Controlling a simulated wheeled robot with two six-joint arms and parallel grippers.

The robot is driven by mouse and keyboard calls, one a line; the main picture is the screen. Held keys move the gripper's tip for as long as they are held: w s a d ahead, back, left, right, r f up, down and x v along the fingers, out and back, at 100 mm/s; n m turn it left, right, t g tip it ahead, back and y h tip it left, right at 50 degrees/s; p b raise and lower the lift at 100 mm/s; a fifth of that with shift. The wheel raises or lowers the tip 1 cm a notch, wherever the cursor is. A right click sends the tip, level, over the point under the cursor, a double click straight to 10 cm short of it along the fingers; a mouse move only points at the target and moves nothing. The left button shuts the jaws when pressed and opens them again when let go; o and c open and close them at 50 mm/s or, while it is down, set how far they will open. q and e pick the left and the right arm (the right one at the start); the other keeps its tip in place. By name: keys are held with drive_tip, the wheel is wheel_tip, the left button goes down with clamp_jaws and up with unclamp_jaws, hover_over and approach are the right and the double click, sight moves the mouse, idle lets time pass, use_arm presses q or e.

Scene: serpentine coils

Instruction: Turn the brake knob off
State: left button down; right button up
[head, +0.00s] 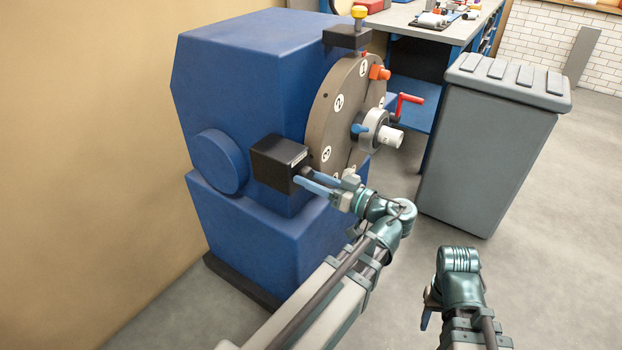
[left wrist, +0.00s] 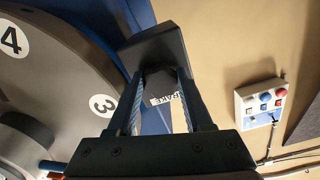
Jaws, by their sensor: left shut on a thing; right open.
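The brake housing is a black box (head: 277,162) on the front left of the blue machine (head: 235,90). It also shows in the left wrist view (left wrist: 150,45), with a white BRAKE label (left wrist: 165,98). My left gripper (head: 300,177) reaches this box from the right, its blue fingers at the box's front. In the left wrist view both fingers (left wrist: 158,78) close on the dark brake knob at the box. The knob is mostly hidden, so its setting cannot be told. My right gripper (head: 427,308) is low at the right, away from the machine, open, with only part of a finger showing.
A grey-brown disc (head: 329,110) with numbered white spots stands right beside the box, with a white-ended hub (head: 390,137). A button panel (left wrist: 262,103) hangs on the wall.

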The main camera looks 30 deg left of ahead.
use_arm(q)
drive_tip(key=shift+f, duration=0.1)
idle(0.4)
drive_tip(key=shift+c, duration=1.5)
unclamp_jaws()
